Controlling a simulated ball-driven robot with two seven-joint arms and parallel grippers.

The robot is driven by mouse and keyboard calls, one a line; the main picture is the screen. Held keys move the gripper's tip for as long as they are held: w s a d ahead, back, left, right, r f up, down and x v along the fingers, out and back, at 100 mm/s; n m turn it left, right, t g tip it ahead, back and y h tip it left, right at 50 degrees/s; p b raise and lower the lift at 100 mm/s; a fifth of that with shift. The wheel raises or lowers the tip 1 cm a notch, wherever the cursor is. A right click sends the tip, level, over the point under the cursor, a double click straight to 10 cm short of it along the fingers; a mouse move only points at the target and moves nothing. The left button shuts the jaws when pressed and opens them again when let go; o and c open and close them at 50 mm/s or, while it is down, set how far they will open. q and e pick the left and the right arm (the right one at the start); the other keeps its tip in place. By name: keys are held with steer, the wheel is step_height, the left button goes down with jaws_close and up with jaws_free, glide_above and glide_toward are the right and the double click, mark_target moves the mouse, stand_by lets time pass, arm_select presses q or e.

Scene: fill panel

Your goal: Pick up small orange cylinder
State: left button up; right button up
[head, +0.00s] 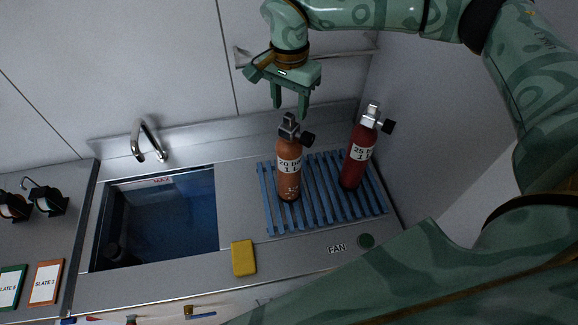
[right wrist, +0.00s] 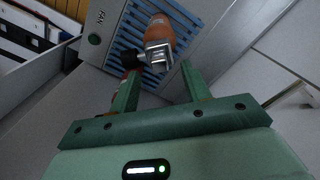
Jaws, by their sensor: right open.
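The small orange cylinder (head: 289,180) stands upright on the blue slatted rack, with a metal valve and black knob on top and a white label reading 20 and 1 L. My right gripper (head: 290,110) is open and empty, pointing down just above and behind the valve. In the right wrist view the orange cylinder (right wrist: 159,28) shows beyond the open fingers (right wrist: 160,72), its valve near the gap between the fingertips. It does not look gripped. My left gripper is out of view.
A red cylinder (head: 357,157) stands close by on the right of the blue rack (head: 327,190). A sink (head: 165,225) with a faucet (head: 149,140) lies to the left. A yellow block (head: 243,258) and a FAN button (head: 366,241) are at the front. A wall rises behind.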

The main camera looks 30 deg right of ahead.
mark_target(289, 114)
steer(key=shift+a+f+p, duration=0.1)
steer(key=shift+f+p, duration=0.45)
steer(key=shift+f, duration=2.25)
steer(key=shift+s, duration=0.1)
jaws_close()
steer(key=shift+r, duration=0.15)
